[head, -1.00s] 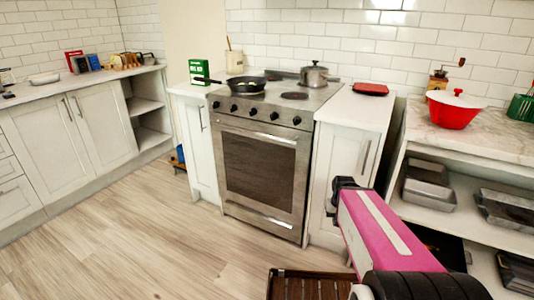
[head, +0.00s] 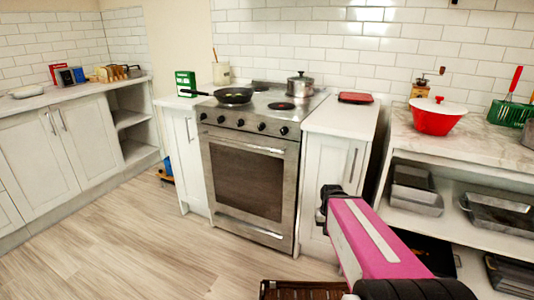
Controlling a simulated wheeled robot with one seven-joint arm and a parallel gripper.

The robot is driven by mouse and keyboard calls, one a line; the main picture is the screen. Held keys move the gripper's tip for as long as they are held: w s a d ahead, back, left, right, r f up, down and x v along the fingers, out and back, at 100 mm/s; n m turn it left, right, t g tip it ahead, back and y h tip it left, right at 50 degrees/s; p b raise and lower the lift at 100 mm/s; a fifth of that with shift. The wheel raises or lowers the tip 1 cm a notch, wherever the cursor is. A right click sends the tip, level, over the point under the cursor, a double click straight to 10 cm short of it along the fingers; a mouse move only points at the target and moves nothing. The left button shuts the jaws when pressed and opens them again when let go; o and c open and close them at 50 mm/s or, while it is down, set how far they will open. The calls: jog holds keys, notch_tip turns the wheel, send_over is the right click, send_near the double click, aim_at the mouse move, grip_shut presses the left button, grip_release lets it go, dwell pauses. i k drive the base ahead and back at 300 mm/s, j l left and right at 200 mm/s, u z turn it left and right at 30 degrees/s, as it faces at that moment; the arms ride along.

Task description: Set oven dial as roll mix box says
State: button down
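The oven (head: 248,180) is a steel stove, door closed, with a row of black dials (head: 240,122) on its front panel. The dials are too small to read. A green box (head: 186,83) with white print stands on the counter left of the stove; its text is not legible, so I cannot tell if it is the roll mix box. My gripper (head: 325,203) is a dark shape at the end of my pink arm, in front of the white cabinet right of the oven. It is apart from the dials. Its fingers cannot be made out.
A black pan (head: 233,96) and a steel pot (head: 300,85) stand on the stove top. A red tray (head: 355,97) lies on the right counter. A red pot with a white lid (head: 438,116) stands on the shelf unit. Coloured boxes (head: 66,75) stand far left.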

aim_at(285, 130)
jog(key=i+j, duration=0.15)
jog(key=j, duration=0.25)
jog(key=i+j, duration=0.15)
jog(key=j, duration=0.25)
jog(key=i+j+u, duration=0.1)
jog(key=j, duration=0.3)
jog(key=i+j, duration=0.2)
jog(key=j, duration=0.2)
jog(key=i+j, duration=0.2)
jog(key=j, duration=0.2)
jog(key=i+j+u, duration=0.1)
jog(key=j, duration=0.3)
jog(key=i+j, duration=0.25)
jog(key=j, duration=0.15)
jog(key=i+j, duration=0.15)
jog(key=j, duration=0.2)
jog(key=j+z, duration=0.1)
jog(key=i+j, duration=0.05)
jog(key=j, duration=0.05)
